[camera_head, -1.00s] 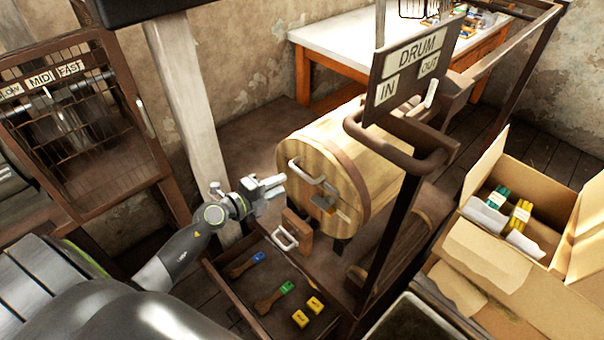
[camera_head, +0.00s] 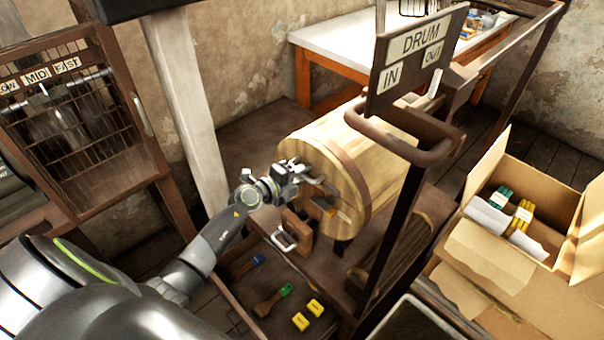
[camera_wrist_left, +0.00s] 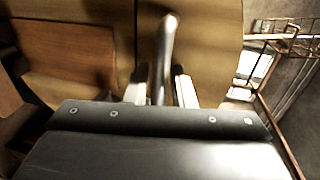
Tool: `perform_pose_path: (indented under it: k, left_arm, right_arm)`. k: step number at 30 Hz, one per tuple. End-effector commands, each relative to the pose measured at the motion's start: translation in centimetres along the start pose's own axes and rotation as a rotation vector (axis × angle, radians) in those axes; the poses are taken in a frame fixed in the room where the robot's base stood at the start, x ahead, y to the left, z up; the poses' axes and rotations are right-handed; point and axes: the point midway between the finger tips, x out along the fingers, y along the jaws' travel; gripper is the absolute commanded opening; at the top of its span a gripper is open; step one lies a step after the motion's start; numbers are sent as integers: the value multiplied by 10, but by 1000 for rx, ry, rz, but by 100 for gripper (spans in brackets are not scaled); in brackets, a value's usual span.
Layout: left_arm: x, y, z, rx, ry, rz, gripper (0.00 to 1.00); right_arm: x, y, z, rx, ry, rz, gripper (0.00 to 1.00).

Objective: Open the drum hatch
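The wooden drum (camera_head: 371,156) lies on its side in the middle of the head view, its round end facing my left arm. The hatch is on that end, with a metal handle that my gripper largely covers in the head view. My left gripper (camera_head: 300,172) is at the drum's end, over the handle. In the left wrist view the metal handle bar (camera_wrist_left: 164,55) stands between the two fingers, which are apart on either side of it. Contact with the bar cannot be made out. My right gripper is not in view.
Below the drum is an open drawer (camera_head: 238,319) with brushes and yellow blocks. A sign panel (camera_head: 412,62) reading DRUM, IN, OUT stands on a frame at right. An open cardboard box (camera_head: 480,262) is farther right. A caged cabinet (camera_head: 85,130) is at left.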

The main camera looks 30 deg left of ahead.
Motion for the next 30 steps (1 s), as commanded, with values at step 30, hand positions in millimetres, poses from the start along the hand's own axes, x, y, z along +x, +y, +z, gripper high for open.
perform_pose_path:
  k: [30]
  left_arm:
    - [-10,-48,16,-246,52,0,0]
  right_arm:
    - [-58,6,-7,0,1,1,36]
